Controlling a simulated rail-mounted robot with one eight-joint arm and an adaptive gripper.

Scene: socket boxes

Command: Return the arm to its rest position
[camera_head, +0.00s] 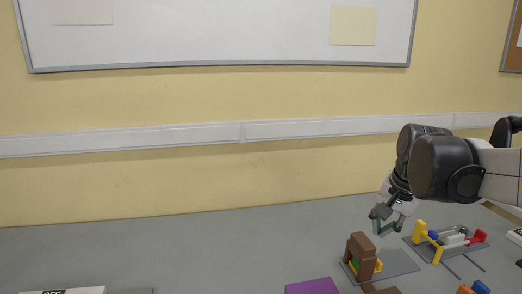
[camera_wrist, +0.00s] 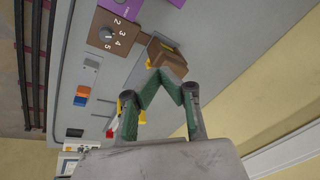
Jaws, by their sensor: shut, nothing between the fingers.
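My gripper (camera_head: 384,227) is at the right in the head view, hanging above the grey table beside a brown block structure. In the wrist view my gripper (camera_wrist: 170,75) shows its green fingers meeting at the tips, shut and empty. The brown block structure (camera_head: 361,256) stands on a grey plate (camera_head: 400,262); it also shows in the wrist view (camera_wrist: 168,58) just beyond the fingertips. The arm (camera_head: 440,165) reaches in from the right edge.
A plate with yellow, red, blue and white parts (camera_head: 446,240) lies to the right. A purple box (camera_head: 312,287) is at the front. A brown box with numbers and a dial (camera_wrist: 112,34) shows in the wrist view. The left of the table (camera_head: 150,255) is mostly clear.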

